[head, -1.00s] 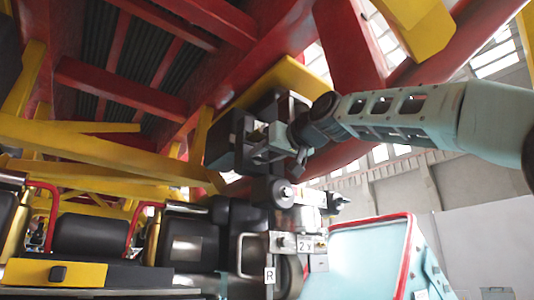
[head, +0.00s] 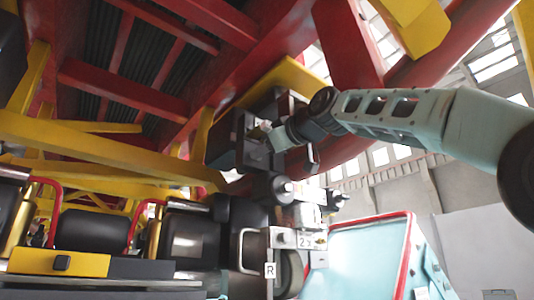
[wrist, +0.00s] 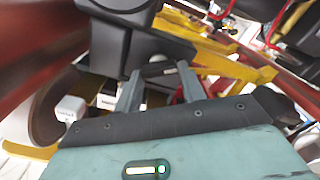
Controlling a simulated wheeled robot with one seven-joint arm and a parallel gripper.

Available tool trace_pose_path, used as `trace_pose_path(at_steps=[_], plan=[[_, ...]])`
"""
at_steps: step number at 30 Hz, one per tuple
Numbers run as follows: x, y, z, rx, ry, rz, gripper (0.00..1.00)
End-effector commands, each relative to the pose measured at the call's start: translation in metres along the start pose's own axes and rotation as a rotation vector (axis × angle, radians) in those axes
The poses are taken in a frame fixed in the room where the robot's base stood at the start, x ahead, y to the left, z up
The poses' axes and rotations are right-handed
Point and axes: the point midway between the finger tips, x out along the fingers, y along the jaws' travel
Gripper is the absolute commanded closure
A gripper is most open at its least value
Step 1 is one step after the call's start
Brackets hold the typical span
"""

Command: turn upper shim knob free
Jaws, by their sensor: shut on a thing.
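My gripper (head: 266,137) is up at a dark box-shaped housing (head: 228,140) beside the coaster wheels. In the wrist view, the two grey fingers of my gripper (wrist: 158,80) are closed on a small dark grey piece, the upper shim knob (wrist: 157,69), just below the black housing (wrist: 145,45). The fingers hide most of the knob, and its turn angle cannot be told. In the head view the knob is hidden by the fingers and housing.
Train seats (head: 190,240) are at the lower left. Yellow beams (head: 90,145) and a red rail (head: 350,45) crowd close around. A pale blue panel (head: 365,260) is at the lower right.

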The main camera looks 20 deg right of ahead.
Motion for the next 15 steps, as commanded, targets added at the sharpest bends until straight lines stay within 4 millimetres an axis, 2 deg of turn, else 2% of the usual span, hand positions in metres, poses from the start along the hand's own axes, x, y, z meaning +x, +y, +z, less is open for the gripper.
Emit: trace_pose_path(at_steps=[15], plan=[[0.0006, -0.0032, 0.0024, -0.492, -0.001, -0.002, 0.83]])
